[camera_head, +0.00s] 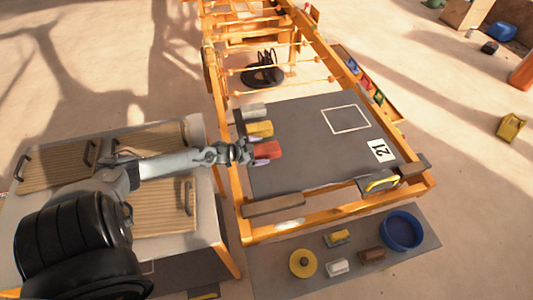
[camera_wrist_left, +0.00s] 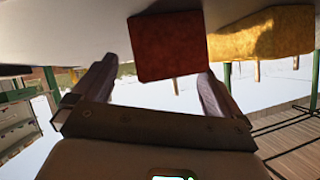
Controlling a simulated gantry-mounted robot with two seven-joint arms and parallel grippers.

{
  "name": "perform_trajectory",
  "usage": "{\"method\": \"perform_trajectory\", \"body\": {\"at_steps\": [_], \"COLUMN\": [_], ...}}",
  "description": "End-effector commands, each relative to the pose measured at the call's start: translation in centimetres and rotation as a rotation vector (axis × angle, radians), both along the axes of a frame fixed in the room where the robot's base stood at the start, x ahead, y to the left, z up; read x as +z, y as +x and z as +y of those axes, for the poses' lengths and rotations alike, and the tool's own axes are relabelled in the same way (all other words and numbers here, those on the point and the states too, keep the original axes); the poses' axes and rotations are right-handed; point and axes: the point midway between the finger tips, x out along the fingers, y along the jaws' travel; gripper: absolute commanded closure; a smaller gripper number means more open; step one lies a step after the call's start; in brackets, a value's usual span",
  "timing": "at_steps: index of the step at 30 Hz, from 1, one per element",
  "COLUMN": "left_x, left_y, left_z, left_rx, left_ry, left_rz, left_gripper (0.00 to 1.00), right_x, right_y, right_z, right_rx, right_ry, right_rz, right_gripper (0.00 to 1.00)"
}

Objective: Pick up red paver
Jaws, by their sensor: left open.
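The red paver (camera_head: 268,150) lies at the left edge of the grey work surface in the head view. It shows large in the left wrist view (camera_wrist_left: 167,45). My left gripper (camera_head: 249,152) is open at the left end of the red paver. In the left wrist view its two fingers (camera_wrist_left: 157,72) stand apart, with the paver ahead between their tips. I cannot tell whether they touch it. Part of the paver's left end is hidden by the gripper in the head view. My right gripper is not in view.
A yellow paver (camera_head: 260,129) lies close beside the red one, and a grey paver (camera_head: 255,111) beyond it. An orange frame (camera_head: 340,219) surrounds the grey surface (camera_head: 310,170), whose middle is mostly clear. A blue bowl (camera_head: 401,231) stands on the front table.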

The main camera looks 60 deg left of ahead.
Motion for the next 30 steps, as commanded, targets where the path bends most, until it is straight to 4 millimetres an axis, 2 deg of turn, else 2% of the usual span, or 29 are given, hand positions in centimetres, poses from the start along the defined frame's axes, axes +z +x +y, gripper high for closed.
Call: {"method": "perform_trajectory", "body": {"at_steps": [4,14,30], "left_x": [-0.64,-0.74,-0.74], "left_y": [1.14,1.37,1.36], "left_z": [-0.03,-0.09,-0.10], "left_rx": [0.000,-0.001,-0.001], "left_ry": [0.000,0.000,0.000], "left_rz": [-0.001,0.000,0.000], "left_gripper": [0.00,0.00,0.83], "right_x": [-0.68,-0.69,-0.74], "right_y": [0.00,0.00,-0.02], "right_z": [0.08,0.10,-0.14], "right_rx": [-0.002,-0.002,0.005], "right_ry": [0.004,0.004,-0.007], "right_rz": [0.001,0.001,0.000], "right_gripper": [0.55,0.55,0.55]}}
